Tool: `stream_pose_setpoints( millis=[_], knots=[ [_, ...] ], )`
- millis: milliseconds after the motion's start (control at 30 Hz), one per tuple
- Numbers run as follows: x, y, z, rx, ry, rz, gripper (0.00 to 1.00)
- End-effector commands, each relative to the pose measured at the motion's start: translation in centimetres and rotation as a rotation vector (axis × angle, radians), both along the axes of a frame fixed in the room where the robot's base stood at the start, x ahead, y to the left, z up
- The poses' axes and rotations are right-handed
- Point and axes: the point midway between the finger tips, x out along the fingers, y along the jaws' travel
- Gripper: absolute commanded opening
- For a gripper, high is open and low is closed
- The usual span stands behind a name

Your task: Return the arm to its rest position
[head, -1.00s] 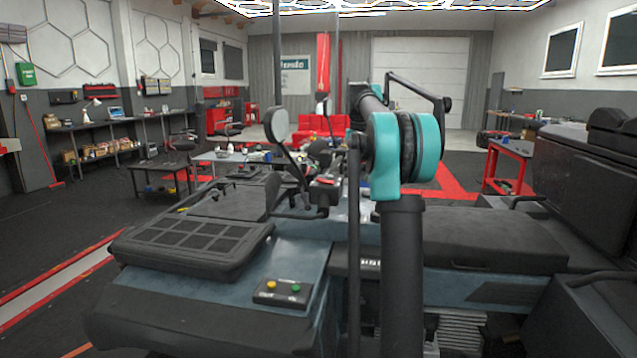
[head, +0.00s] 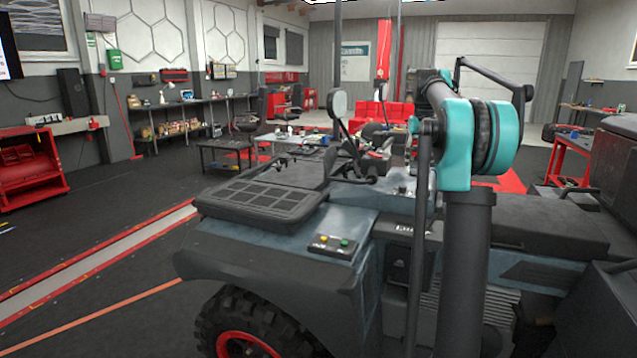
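My arm stands in the right half of the head view. A dark upright link rises to a teal and black joint (head: 482,140). From there a dark link reaches up and away, with a thin dark bar above it. My gripper is not clearly visible; the joint and links may hide it. Whether it holds anything cannot be seen.
A blue-grey vehicle (head: 285,240) with a black grille panel (head: 262,200) and a round mirror (head: 337,103) stands close in front of my arm. A button box (head: 332,244) sits on it. A red cabinet (head: 30,168) stands at left. Dark floor is free at left.

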Motion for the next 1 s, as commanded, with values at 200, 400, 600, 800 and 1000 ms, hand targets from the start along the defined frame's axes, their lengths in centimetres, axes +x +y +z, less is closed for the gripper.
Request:
stream_pose_setpoints(
  millis=[200, 400, 600, 800, 1000],
  knots=[
    [-0.5, 0.6, -1.2, -0.002, -0.013, 0.003, 0.48],
    [-1.6, 1.7, -2.6, -0.006, -0.035, 0.01, 0.48],
    [-3.7, 3.2, -5.2, -0.011, -0.066, 0.016, 0.48],
    [-7.6, 5.5, -9.5, -0.017, -0.116, 0.028, 0.48],
    [-15.4, 8.7, -16.9, -0.02, -0.194, 0.045, 0.48]
  ],
)
